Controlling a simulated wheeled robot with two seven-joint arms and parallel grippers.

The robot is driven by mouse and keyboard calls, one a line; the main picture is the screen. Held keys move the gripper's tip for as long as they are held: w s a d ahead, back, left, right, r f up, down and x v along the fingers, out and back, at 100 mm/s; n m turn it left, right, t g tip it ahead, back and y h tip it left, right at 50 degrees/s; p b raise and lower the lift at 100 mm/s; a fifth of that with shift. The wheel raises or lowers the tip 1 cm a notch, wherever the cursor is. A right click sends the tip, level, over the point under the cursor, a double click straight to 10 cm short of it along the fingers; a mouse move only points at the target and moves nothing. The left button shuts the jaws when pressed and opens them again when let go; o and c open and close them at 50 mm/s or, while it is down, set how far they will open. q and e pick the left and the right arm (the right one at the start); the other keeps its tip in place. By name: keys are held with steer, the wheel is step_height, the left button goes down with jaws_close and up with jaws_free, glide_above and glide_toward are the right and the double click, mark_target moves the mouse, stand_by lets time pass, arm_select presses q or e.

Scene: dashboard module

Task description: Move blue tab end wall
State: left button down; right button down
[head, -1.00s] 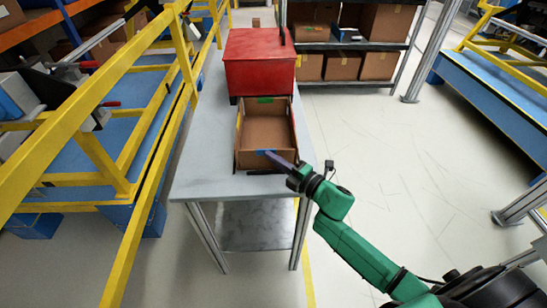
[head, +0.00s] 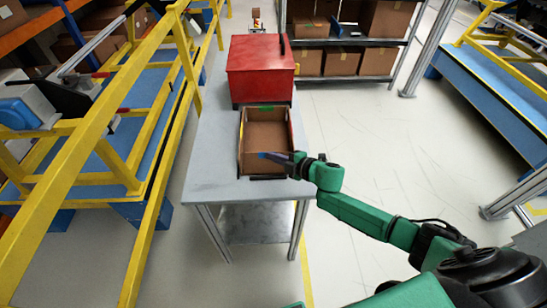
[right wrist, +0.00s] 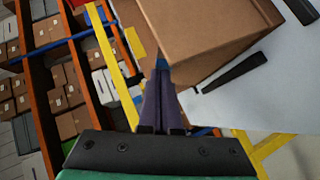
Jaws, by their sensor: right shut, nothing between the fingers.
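The brown open box (head: 267,135) sits on the grey table, with its near end wall (head: 262,167) facing me. A small blue tab (head: 261,155) shows at that near end, beside my fingertips. A green tab (head: 266,109) marks the far end. My right gripper (head: 276,156) reaches in from the right at the near end. In the right wrist view its dark fingers (right wrist: 162,98) are together and empty, with their tips against or very close to the brown box (right wrist: 190,40). A sliver of blue shows at the tips. Contact is unclear. My left gripper is out of view.
A red box (head: 261,68) stands right behind the brown box. A black bar (right wrist: 235,73) lies beside the box on the table (head: 215,160). Yellow rails (head: 150,190) run along the left. Open floor lies to the right.

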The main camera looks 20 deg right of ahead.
steer(key=shift+w+d+r+g, duration=0.15)
steer(key=shift+w+r+g, duration=0.15)
steer(key=shift+w, duration=0.1)
steer(key=shift+w+f, duration=0.15)
steer(key=shift+f, duration=0.2)
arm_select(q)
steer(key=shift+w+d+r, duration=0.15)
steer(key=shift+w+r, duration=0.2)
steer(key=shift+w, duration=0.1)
arm_select(e)
steer(key=shift+w+d+f, duration=0.15)
steer(key=shift+w+f, duration=0.2)
steer(key=shift+w, duration=0.4)
